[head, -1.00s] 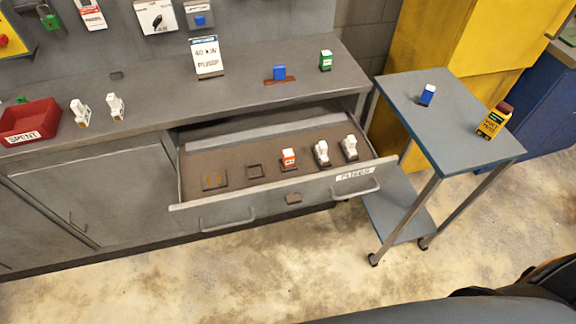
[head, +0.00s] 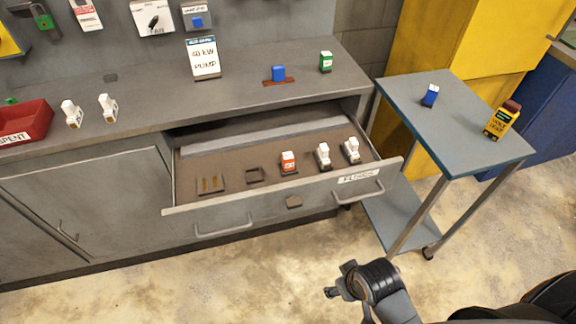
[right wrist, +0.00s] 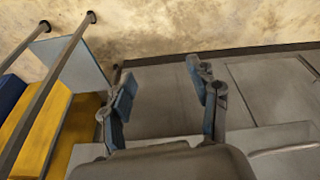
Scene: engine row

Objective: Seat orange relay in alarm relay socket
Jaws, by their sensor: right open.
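The orange relay (head: 288,162), with a white top, stands upright in the open drawer (head: 240,158), left of two white fuse-like pieces (head: 323,155). My right gripper (head: 335,284) is over the floor, in front of and below the drawer, well apart from the relay. The right wrist view shows its two fingers (right wrist: 163,78) spread, with nothing between them. I cannot tell which fixture is the alarm relay socket; no label for it is readable. My left gripper is not in view.
A blue block (head: 278,73) on a dark red base, a green block (head: 326,62) and a pump sign (head: 204,58) stand on the bench. A red bin (head: 22,124) is at left. A cart (head: 460,125) at right holds a blue block and a yellow tester. Floor before the drawer is clear.

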